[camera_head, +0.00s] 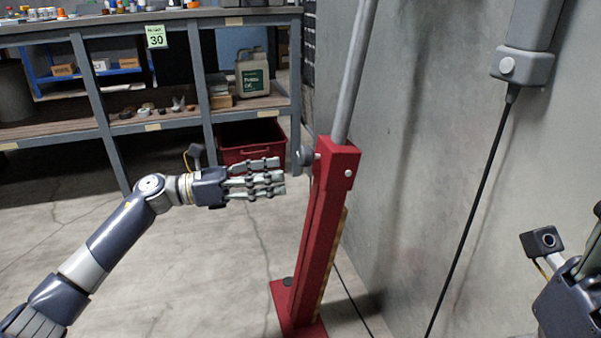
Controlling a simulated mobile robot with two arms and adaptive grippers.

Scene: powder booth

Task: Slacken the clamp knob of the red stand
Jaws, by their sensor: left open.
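The red stand (322,230) rises from a red foot on the floor, with a grey pole (354,70) coming out of its top. A round grey clamp knob (304,155) sits on the left side of the stand's head. My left gripper (278,177) is open and empty, with its fingers pointing right. Its fingertips are just left of and slightly below the knob in the picture; I see no contact. My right gripper (588,255) is only partly in view at the lower right edge, and its fingertips are cut off.
A workbench with shelves (150,125) stands behind on the left, holding bottles, boxes and a jug (252,74). A red crate (250,140) sits under it. A concrete wall (420,150) and a hanging black cable (475,205) are on the right. The floor at front left is clear.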

